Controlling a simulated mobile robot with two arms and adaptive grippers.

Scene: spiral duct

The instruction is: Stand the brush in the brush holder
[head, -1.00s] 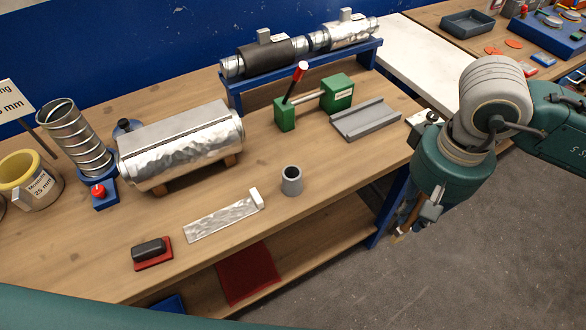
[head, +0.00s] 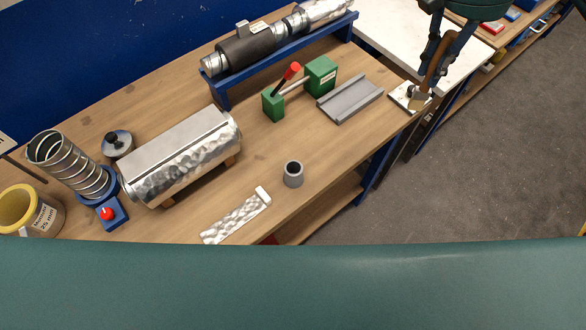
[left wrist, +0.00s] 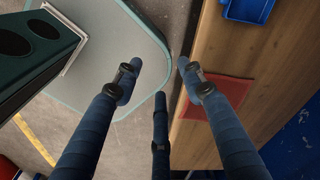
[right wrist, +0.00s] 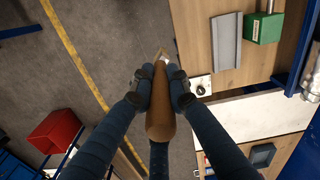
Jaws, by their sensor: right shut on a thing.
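The brush has a brown handle (head: 430,62) and a pale metal end, which points down in the head view. My right gripper (head: 437,50) is shut on the brush handle at the far right. In the right wrist view the brush (right wrist: 160,118) lies between the fingertips (right wrist: 158,85). The brush holder is probably the small grey cup (head: 293,174), upright and open at the top, near the bench's front edge. The brush is well right of the cup, apart from it. My left gripper (left wrist: 159,68) is open and empty, with the bench edge beside it.
A silver-covered duct (head: 180,155) stands left, with a foil strip (head: 238,217) in front. My own teal part hides the head view's bottom.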

